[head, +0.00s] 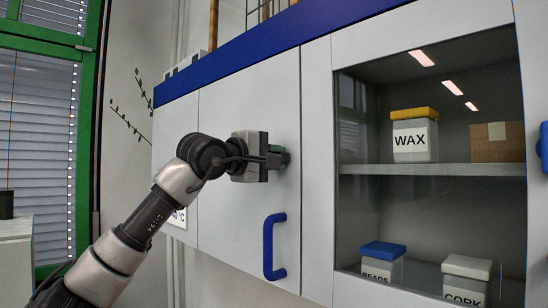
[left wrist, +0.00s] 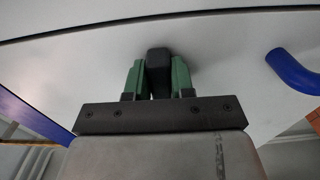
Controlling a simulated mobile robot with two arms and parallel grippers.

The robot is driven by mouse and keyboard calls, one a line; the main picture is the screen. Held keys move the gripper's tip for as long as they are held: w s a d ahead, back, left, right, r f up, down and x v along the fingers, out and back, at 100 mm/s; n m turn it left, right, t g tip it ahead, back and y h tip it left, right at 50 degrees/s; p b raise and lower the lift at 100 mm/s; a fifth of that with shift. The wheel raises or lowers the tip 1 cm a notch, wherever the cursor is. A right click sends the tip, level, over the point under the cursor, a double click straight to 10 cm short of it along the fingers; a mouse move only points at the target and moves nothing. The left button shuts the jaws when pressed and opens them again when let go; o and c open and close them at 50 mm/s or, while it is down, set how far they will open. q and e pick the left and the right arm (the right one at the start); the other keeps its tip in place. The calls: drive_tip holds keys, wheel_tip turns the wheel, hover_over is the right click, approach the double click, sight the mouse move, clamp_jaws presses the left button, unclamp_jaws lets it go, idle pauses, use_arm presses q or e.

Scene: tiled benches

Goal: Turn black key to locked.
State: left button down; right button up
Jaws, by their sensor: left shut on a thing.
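The black key (left wrist: 158,68) sticks out from the light grey cabinet door (head: 240,212). My left gripper (head: 284,157) is at this door, above and slightly right of the blue handle. In the left wrist view its two green fingers (left wrist: 157,78) stand on either side of the key and are shut on it. In the head view the key is hidden by the gripper. No lock marking shows around the key, so I cannot tell its set position. My right gripper is in neither view.
A blue handle (head: 268,247) stands out from the door just below my left gripper; it also shows in the left wrist view (left wrist: 293,72). To the right is a glass-fronted cabinet with a WAX jar (head: 414,138), a cardboard box (head: 497,148) and blue- and white-lidded jars.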

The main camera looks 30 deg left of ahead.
use_arm(q)
drive_tip(key=shift+f, duration=0.1)
drive_tip(key=c, duration=1.3)
unclamp_jaws()
drive_tip(key=o, duration=0.3)
drive_tip(key=shift+d, duration=0.1)
drive_tip(key=shift+o, duration=0.2)
drive_tip(key=shift+s, duration=0.15)
drive_tip(key=b+v, duration=0.5)
drive_tip(key=v, duration=0.5)
drive_tip(key=shift+s+b, duration=0.25)
drive_tip(key=shift+b, duration=0.05)
